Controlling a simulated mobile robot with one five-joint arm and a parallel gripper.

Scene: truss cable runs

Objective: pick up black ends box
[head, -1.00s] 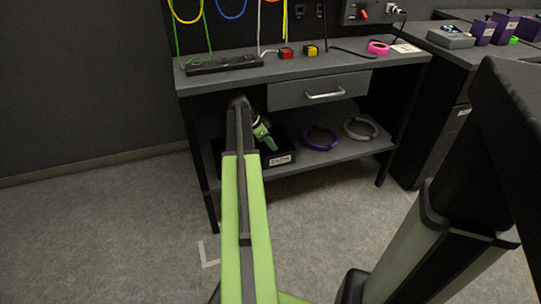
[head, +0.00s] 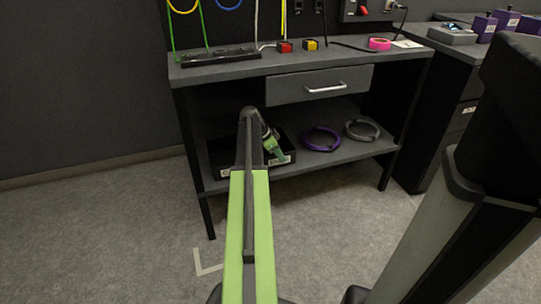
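The black ends box (head: 222,156) is a low dark box on the left part of the workbench's lower shelf. My arm crosses in front of it and hides its middle. My gripper (head: 279,154), with green finger parts, is at the box's right front, over the place of its pale label, which is now mostly covered. Whether the fingers touch the box or are open or shut cannot be made out.
A purple cable ring (head: 321,139) and a grey ring (head: 362,130) lie to the right on the lower shelf (head: 340,157). A drawer (head: 320,86) hangs above. A table leg (head: 206,215) stands left. The floor in front is clear.

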